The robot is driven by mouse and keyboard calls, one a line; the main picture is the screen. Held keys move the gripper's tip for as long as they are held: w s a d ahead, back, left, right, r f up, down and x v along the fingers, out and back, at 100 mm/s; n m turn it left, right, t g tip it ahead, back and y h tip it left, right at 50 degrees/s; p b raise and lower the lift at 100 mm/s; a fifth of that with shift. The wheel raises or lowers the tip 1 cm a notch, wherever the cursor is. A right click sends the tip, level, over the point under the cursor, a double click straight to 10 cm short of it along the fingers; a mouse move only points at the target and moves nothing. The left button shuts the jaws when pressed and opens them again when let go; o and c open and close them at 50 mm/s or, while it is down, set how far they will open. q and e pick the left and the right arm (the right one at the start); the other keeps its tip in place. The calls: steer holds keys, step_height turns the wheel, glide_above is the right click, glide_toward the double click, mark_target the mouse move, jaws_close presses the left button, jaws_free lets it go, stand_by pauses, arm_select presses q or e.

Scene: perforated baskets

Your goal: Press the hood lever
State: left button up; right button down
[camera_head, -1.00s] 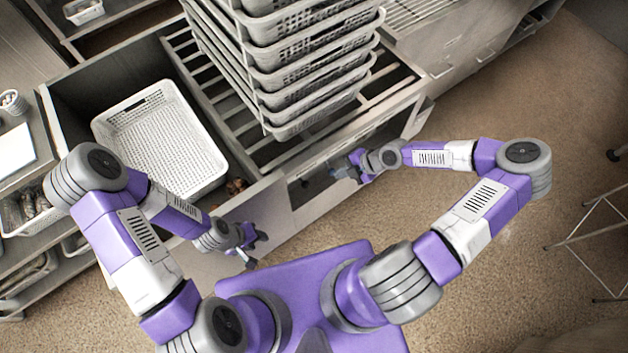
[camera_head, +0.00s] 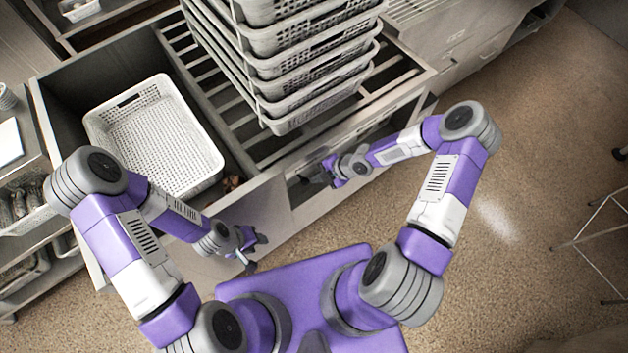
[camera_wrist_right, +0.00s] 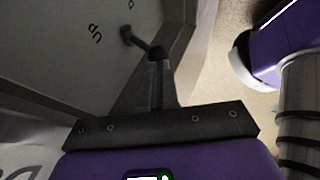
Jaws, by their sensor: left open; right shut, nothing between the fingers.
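A small dark lever with a round knob (camera_wrist_right: 157,53) juts from a grey panel (camera_wrist_right: 60,50) in the right wrist view, its rod running to a round pivot (camera_wrist_right: 127,34). Lettering reading "UP" is beside the pivot. My right gripper (camera_wrist_right: 158,70) is shut and empty, its fingertips at the knob; I cannot tell whether they touch it. In the head view my right gripper (camera_head: 322,172) is at a recess in the cabinet front, and the lever is not distinct there. My left gripper (camera_head: 246,262) is open and empty in front of the cabinet, to the left.
A stack of white perforated baskets (camera_head: 315,75) stands on a slatted rack. A single white basket (camera_head: 150,135) lies in the grey basin (camera_head: 60,95) to its left. A shelf unit is at far left. Open floor (camera_head: 540,130) lies to the right.

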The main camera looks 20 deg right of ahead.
mark_target(300, 177)
arm_select(q)
steer(key=shift+f+b, duration=0.35)
steer(key=shift+f, duration=0.15)
arm_select(e)
steer(key=shift+x, duration=1.05)
arm_select(q)
steer(key=shift+f, duration=0.1)
